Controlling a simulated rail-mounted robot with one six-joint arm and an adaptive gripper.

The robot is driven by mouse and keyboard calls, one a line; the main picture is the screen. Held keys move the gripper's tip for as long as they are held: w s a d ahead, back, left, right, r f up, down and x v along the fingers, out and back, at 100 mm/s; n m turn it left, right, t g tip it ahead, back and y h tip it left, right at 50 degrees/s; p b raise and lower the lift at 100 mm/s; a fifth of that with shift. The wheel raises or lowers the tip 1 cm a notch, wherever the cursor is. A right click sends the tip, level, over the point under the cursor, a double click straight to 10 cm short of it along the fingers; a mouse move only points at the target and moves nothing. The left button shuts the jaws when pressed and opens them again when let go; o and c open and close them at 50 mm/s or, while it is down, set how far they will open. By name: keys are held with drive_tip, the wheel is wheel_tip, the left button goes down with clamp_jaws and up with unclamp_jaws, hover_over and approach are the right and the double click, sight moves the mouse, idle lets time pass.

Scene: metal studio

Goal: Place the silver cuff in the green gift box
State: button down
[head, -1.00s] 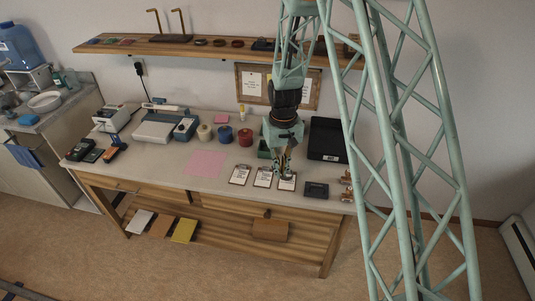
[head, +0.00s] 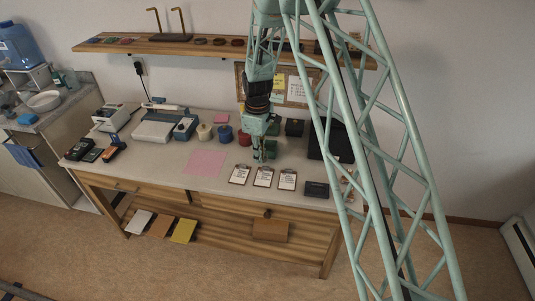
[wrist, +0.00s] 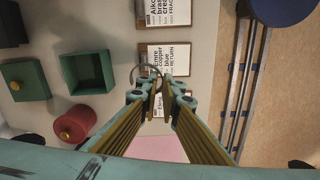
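My gripper (wrist: 160,88) is shut on the silver cuff (wrist: 133,71), a thin grey ring at the fingertips in the wrist view. Part of the ring is hidden by the fingers. In the head view my gripper (head: 261,157) hangs above the bench, behind the label cards; the cuff is too small to make out there.
Several label cards (head: 263,177) lie along the front of the bench. A pink sheet (head: 204,163) lies to the left. A black case (head: 316,190) lies at the right. A shelf (head: 130,45) runs above.

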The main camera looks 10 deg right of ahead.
drive_tip(key=w+a+n, duration=0.2)
drive_tip(key=w+n, duration=0.1)
drive_tip(key=w+a+f+n, duration=0.1)
drive_tip(key=w+a+n, duration=0.1)
drive_tip(key=n, duration=0.2)
drive_tip(key=w+a+n+b, duration=0.1)
drive_tip(key=w+a+n, duration=0.2)
drive_tip(key=shift+w+a+f, duration=0.1)
drive_tip(key=shift+w+f, duration=0.2)
drive_tip(key=shift+w, duration=0.05)
drive_tip(key=shift+w+a+n, duration=0.8)
drive_tip(key=shift+n, duration=0.5)
drive_tip(key=shift+f, duration=0.1)
approach(270, 149)
drive_tip(key=s+f, duration=0.1)
drive_tip(key=s, duration=0.1)
drive_tip(key=s+f, duration=0.1)
drive_tip(key=s, duration=0.1)
drive_tip(key=shift+a+f+b, duration=0.3)
drive_tip(key=shift+a+f, duration=0.1)
drive_tip(key=shift+f, duration=0.1)
drive_tip(key=shift+f, duration=1.6)
drive_tip(key=shift+f, duration=0.15)
